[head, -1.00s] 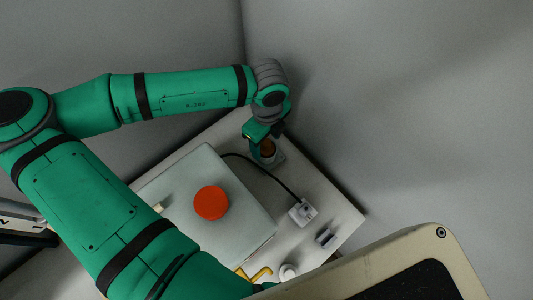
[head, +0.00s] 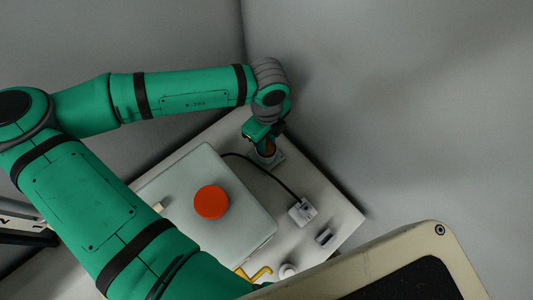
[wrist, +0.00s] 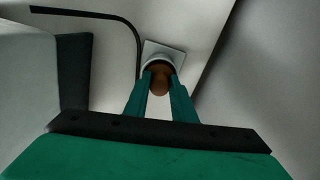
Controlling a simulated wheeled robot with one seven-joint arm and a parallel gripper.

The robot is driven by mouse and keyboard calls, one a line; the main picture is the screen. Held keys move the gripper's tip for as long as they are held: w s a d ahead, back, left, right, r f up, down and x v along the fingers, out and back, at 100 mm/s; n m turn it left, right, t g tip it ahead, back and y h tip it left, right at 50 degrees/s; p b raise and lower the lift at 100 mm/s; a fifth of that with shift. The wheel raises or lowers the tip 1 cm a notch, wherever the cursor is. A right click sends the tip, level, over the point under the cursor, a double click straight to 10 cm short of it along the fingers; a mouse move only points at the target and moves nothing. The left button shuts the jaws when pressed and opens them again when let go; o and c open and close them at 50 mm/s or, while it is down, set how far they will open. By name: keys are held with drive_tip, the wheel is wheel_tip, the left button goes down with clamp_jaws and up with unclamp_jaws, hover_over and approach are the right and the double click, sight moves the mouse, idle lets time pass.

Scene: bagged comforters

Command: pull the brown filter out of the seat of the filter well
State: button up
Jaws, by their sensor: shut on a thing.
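The brown filter (wrist: 160,80) is between the two green fingertips of my gripper (wrist: 159,88) in the wrist view, with its rounded end toward the camera. My gripper is shut on it. The filter well (wrist: 150,48) is a pale round seat on a square plate, directly behind the filter. The filter's far end is hidden, so I cannot tell how deep it sits. In the head view my gripper (head: 262,138) is over the well (head: 277,159) at the table's far corner, and a little of the brown filter (head: 268,149) shows below the jaws.
A grey box (head: 235,235) with a red round knob (head: 211,202) stands left of the well. A black cable (head: 265,171) runs to a white socket block (head: 303,211). Grey walls stand close behind the table corner. A small clip-like part (head: 325,237) lies near the right edge.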

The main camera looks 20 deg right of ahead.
drive_tip(key=shift+s, duration=0.1)
clamp_jaws()
drive_tip(key=shift+r, duration=1)
drive_tip(key=shift+r, duration=0.15)
drive_tip(key=shift+r, duration=0.95)
drive_tip(key=shift+r, duration=0.2)
drive_tip(key=shift+r, duration=0.9)
drive_tip(key=shift+r, duration=0.2)
drive_tip(key=shift+r, duration=0.9)
